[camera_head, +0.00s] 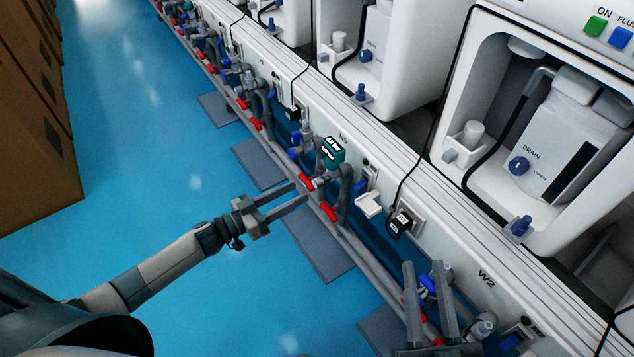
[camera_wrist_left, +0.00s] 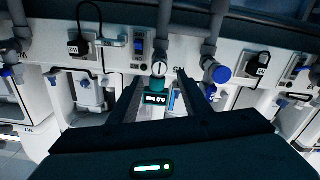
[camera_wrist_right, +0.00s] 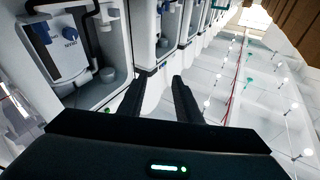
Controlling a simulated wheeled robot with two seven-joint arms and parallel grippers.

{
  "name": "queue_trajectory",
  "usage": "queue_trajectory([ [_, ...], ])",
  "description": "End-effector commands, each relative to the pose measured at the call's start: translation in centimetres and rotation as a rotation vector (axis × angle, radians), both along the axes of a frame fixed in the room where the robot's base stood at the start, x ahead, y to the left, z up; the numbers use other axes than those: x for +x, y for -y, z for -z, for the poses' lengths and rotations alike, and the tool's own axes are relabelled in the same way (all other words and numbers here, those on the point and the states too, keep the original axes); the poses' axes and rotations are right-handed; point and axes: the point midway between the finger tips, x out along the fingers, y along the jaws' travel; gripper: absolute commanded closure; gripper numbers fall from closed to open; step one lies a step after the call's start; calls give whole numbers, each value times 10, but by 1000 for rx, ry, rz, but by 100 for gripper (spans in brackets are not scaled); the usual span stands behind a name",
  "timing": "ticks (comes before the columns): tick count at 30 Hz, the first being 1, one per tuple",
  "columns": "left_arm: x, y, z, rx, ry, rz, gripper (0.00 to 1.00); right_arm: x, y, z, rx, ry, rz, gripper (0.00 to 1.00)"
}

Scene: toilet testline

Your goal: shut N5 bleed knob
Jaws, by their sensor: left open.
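The N5 station is in the middle of the head view, with a teal pressure gauge (camera_head: 332,153) on its pipework. A blue handwheel (camera_head: 296,138) sits to its left, and red lever handles (camera_head: 328,211) are below. My left gripper (camera_head: 300,193) is open and empty, its fingers pointing at this pipework. In the left wrist view the station appears upside down. The gauge (camera_wrist_left: 155,98) shows between the fingers there, with a small round pale-faced part (camera_wrist_left: 159,68) above it. I cannot tell for sure which part is the bleed knob. My right gripper (camera_head: 423,264) is open and empty near W2.
Grey pipes run along the white bench front. A black plug (camera_head: 401,222) and a white tray (camera_head: 369,204) stick out right of N5. White toilet units (camera_head: 560,130) stand above. Blue floor (camera_head: 190,150) is clear at left, with brown boxes (camera_head: 35,150) beyond.

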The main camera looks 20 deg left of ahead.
Motion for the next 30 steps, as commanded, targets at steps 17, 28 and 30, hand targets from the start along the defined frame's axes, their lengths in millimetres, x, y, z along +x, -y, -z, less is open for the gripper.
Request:
queue_trajectory([
  [17,64,50,1,-1,-1,0,56,-21,0,-37,79,208,5,69],
  [28,67,52,0,0,0,0,56,-23,0,-39,84,220,5,69],
  [30,67,52,0,0,0,0,68,-23,0,-39,84,219,5,69],
])
